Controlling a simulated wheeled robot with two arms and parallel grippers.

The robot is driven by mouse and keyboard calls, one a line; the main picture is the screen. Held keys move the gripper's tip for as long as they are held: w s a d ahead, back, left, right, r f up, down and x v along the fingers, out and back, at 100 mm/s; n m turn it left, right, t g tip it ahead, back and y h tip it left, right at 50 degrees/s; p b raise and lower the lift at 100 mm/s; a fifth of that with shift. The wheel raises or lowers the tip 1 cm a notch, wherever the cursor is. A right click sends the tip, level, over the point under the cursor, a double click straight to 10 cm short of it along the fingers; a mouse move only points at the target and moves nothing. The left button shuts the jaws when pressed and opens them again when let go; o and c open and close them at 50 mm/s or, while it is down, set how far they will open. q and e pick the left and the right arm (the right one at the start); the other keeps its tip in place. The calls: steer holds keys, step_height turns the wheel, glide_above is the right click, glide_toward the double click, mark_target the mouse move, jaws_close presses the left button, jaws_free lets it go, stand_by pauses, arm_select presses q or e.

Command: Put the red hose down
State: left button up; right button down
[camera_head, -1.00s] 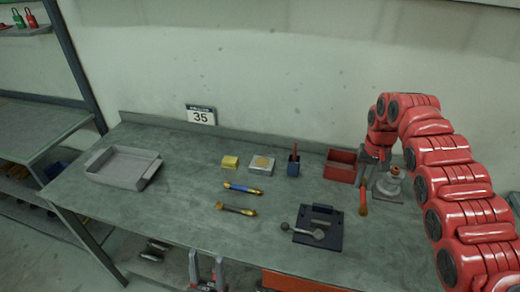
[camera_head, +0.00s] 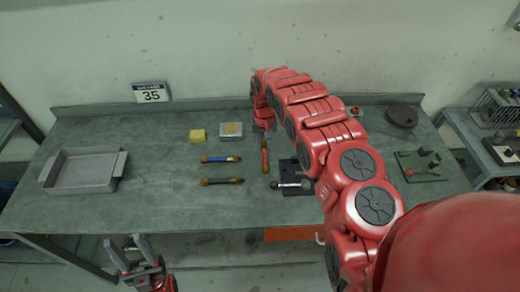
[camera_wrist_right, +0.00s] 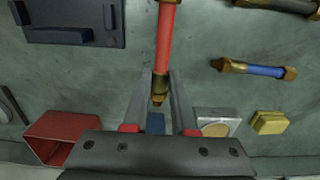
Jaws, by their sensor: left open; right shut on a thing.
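The red hose (camera_head: 265,157) has brass ends and lies left of the black plate in the head view. My right gripper (camera_head: 263,126) is shut on its far end. In the right wrist view the red hose (camera_wrist_right: 165,45) runs away from between the fingers (camera_wrist_right: 160,88), which hold it near its brass end. I cannot tell whether the hose touches the table. A blue hose (camera_head: 221,159) and a dark hose (camera_head: 222,181) lie on the table to its left. My left gripper (camera_head: 126,246) is open and empty, in front of the table's front edge.
A grey tray (camera_head: 120,165) stands at the left. A yellow block (camera_head: 198,135) and a silver box (camera_head: 231,130) are behind the hoses. The black plate (camera_head: 287,170) is just right of the red hose. A red bin (camera_wrist_right: 60,135) shows in the wrist view.

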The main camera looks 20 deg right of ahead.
mark_target(264, 147)
steer(key=shift+f+p, duration=0.5)
steer(key=shift+f, duration=1.5)
steer(key=shift+f, duration=0.1)
steer(key=c, duration=0.7)
jaws_free()
